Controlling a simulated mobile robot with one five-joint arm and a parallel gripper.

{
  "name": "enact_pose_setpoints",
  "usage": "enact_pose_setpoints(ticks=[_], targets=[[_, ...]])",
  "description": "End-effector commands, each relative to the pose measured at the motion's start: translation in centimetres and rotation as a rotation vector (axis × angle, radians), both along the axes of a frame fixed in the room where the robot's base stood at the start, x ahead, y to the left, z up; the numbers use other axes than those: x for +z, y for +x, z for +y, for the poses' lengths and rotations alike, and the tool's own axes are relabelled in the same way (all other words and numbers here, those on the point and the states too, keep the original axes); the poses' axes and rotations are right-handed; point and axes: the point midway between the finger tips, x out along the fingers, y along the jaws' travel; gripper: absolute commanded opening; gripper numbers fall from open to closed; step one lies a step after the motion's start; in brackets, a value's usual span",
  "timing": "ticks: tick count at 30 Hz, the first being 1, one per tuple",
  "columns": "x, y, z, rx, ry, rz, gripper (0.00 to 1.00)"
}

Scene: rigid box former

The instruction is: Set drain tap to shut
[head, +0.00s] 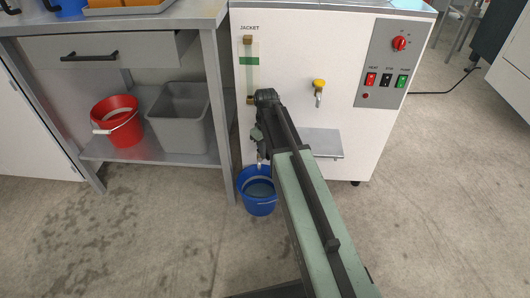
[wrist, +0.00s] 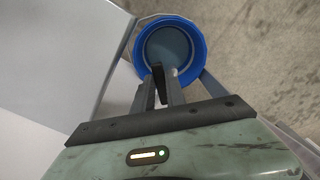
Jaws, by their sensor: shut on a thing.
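My gripper (head: 260,150) is low at the left part of the white machine's front, above the blue bucket. In the wrist view its two fingers (wrist: 161,88) are close together, shut on a small dark piece between them, which looks like the drain tap's handle. My arm and gripper hide most of the drain tap in the head view, so its handle angle cannot be told. The blue bucket (head: 258,203) stands on the floor below the gripper, with liquid in it; it also shows in the wrist view (wrist: 196,37).
The machine (head: 290,60) carries a yellow-handled tap (head: 319,84) over a small metal shelf (head: 322,143), and a switch panel (head: 393,62). At left, a steel bench's lower shelf (head: 150,152) holds a red bucket (head: 118,128) and grey bin (head: 178,122). Open floor lies in front.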

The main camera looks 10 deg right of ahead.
Motion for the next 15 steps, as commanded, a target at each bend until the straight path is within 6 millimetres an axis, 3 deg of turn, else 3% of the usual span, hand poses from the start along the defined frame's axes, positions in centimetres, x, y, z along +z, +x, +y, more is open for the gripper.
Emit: enact_pose_setpoints(ticks=[15], targets=[[0.0,0.9,-1.3,0.477,0.002,0.007,0.0]])
